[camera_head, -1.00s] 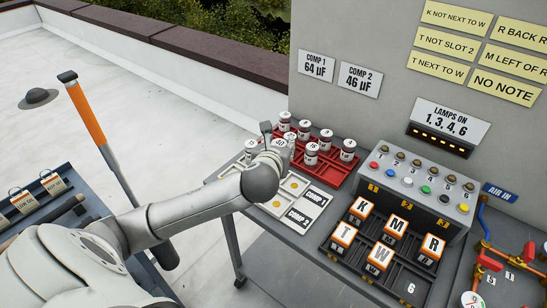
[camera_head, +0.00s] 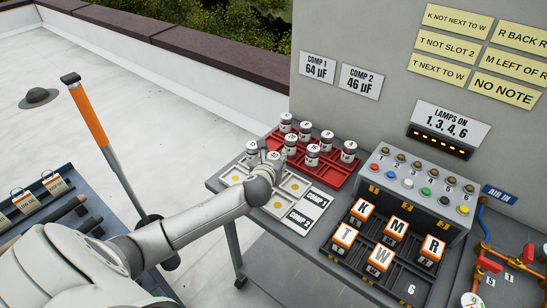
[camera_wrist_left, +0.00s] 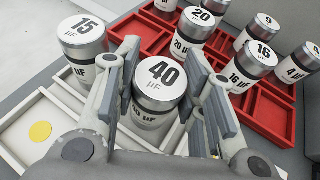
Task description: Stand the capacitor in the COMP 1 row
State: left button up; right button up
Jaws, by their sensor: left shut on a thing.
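The 40 µF capacitor (camera_wrist_left: 160,85), a silver and white can, is upright between the fingers of my left gripper (camera_wrist_left: 155,105), which is shut on it. In the head view the gripper (camera_head: 270,166) and the capacitor's top (camera_head: 274,156) are over the far row of the white tray (camera_head: 300,189). That row ends at the COMP 1 label (camera_head: 316,200); the nearer row ends at COMP 2 (camera_head: 299,217). The 15 µF capacitor (camera_wrist_left: 83,45) stands beside it at the tray's left end. The held capacitor's base is hidden, so I cannot tell whether it touches the tray.
A red divided tray (camera_wrist_left: 265,110) with several capacitors, including 20 µF (camera_wrist_left: 192,30) and 16 µF (camera_wrist_left: 252,68), lies just behind. Wall signs read COMP 1 64 µF (camera_head: 316,66) and COMP 2 46 µF (camera_head: 361,81). A yellow-spotted tray slot (camera_wrist_left: 40,131) is empty.

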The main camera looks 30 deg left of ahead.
pick_arm(q)
jog(key=shift+f, duration=0.15)
jog(key=o, duration=1.1)
jog(key=shift+s+r, duration=0.15)
jog(key=shift+r, duration=0.05)
jog(key=v, duration=1.1)
jog(key=shift+s+d+r, duration=0.15)
jog(key=shift+s+d, duration=0.05)
jog(key=shift+s, duration=0.1)
